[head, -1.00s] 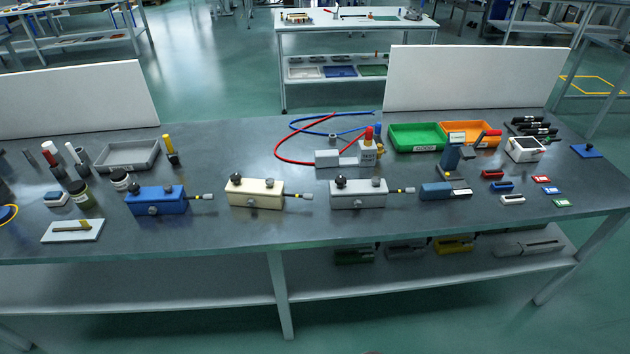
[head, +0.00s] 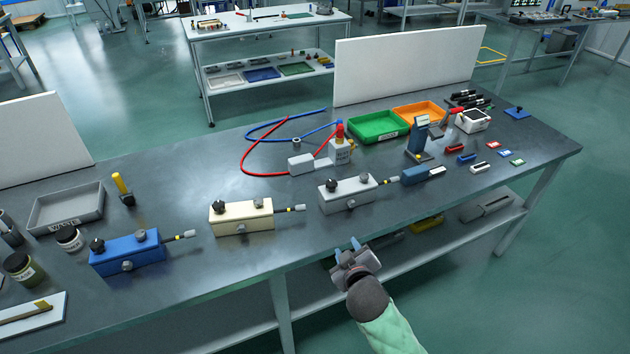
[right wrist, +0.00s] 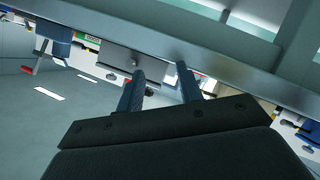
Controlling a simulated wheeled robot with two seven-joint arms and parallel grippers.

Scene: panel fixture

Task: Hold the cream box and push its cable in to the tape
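My right gripper (head: 359,247) is in front of the bench edge, right of and nearer than the cream box. Its two fingers are apart and empty; they also show in the right wrist view (right wrist: 160,80). My left gripper is not in view.
The blue box (head: 127,254) and grey box (head: 347,194) flank the cream box, each with a cable to the right. Green (head: 378,126) and orange (head: 419,112) trays stand at the back right. The bench in front of the cream box is clear.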

